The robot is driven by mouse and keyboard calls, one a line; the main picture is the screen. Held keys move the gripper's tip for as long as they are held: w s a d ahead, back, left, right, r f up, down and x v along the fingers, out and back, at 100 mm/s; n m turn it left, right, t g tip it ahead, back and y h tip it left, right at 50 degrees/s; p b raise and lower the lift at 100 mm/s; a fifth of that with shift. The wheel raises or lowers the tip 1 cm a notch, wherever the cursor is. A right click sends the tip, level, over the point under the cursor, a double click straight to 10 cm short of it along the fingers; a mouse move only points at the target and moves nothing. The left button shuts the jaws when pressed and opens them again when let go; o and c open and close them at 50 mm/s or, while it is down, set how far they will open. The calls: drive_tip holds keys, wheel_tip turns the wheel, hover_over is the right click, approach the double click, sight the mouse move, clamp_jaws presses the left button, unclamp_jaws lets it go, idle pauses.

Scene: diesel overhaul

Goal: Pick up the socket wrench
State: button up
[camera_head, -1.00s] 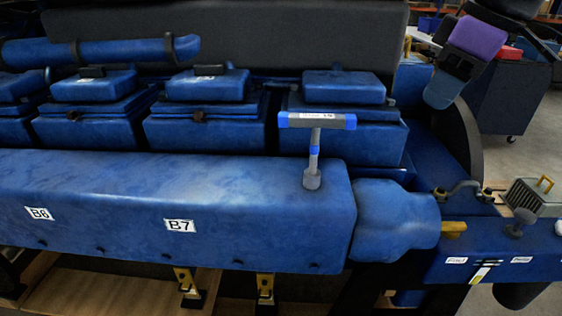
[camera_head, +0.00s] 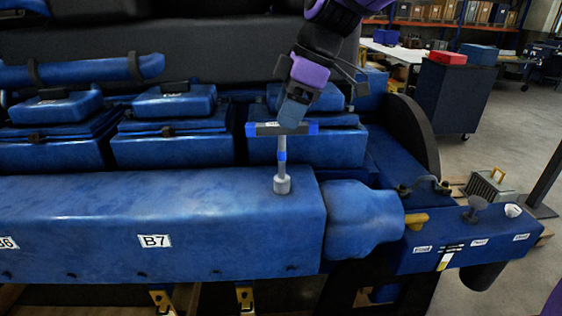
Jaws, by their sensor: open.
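The socket wrench (camera_head: 281,155) stands upright on top of the long blue engine housing (camera_head: 150,205), near its right end. It has a dark crossbar with blue ends, a grey shaft with a blue band, and a grey socket at the bottom. My gripper (camera_head: 293,118) hangs over the crossbar from above, right of its middle. Its blue-grey fingers overlap the bar in this view and hide part of it. The jaws are open. I cannot tell from this single view whether they touch the bar.
Blue cylinder covers (camera_head: 172,102) stand in a row behind the wrench. A rounded blue housing (camera_head: 362,218) and a labelled blue bench (camera_head: 465,245) with small parts lie to the right. A dark cabinet (camera_head: 455,95) with a red box stands further back on open floor.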

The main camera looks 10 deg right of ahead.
sight(278, 133)
drive_tip(key=x, duration=0.5)
drive_tip(key=shift+s, duration=0.1)
drive_tip(key=shift+d, duration=0.1)
clamp_jaws()
